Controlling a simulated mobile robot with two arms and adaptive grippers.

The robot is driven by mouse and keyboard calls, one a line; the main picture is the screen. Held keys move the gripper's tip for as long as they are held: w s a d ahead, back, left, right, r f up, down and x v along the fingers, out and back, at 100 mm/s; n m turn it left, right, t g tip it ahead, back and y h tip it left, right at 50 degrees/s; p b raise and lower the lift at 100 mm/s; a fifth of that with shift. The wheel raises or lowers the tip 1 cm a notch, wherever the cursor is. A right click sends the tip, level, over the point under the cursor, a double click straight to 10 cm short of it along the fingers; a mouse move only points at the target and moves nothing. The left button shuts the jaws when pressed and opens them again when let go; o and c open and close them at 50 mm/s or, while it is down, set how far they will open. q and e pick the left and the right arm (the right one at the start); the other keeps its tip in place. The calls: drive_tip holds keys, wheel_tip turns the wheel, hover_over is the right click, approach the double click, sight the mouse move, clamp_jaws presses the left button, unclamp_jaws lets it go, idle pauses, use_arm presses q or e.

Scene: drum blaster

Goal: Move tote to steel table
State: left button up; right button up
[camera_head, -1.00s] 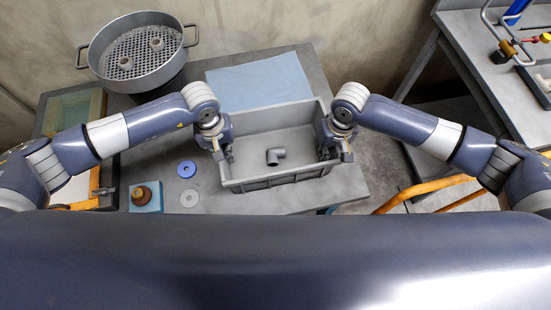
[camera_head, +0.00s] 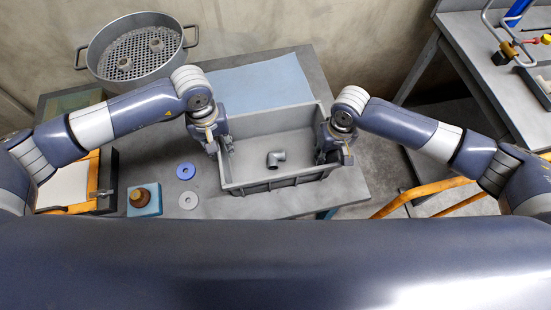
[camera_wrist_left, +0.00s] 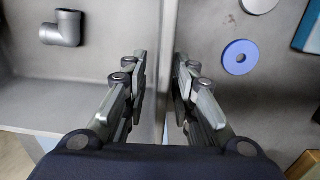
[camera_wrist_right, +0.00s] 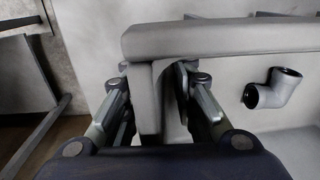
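My left gripper (camera_head: 216,146) is at the tote's left wall. In the left wrist view its fingers (camera_wrist_left: 160,75) are parted, with the wall between them and a gap showing beside it. My right gripper (camera_head: 335,155) is at the right wall; in the right wrist view its parted fingers (camera_wrist_right: 153,80) straddle the rim (camera_wrist_right: 215,38). Firm contact cannot be told. Another grey metal table (camera_head: 465,50) stands at the upper right, likely the steel table.
A blue mat (camera_head: 262,83) lies behind the tote. A perforated metal pot (camera_head: 135,80) stands at the back left. Tools occupy the upper-right table; floor separates the tables.

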use_arm(q)
drive_tip(key=r, duration=0.6)
drive_tip(key=shift+a+r, duration=0.15)
drive_tip(key=shift+a, duration=0.05)
drive_tip(key=shift+r, duration=0.1)
use_arm(e)
drive_tip(key=shift+r, duration=0.35)
drive_tip(key=r, duration=1.1)
drive_tip(key=shift+w+d+r, duration=0.1)
drive_tip(key=shift+d+r, duration=0.05)
drive_tip(key=shift+d, duration=0.15)
use_arm(q)
drive_tip(key=shift+s, duration=0.1)
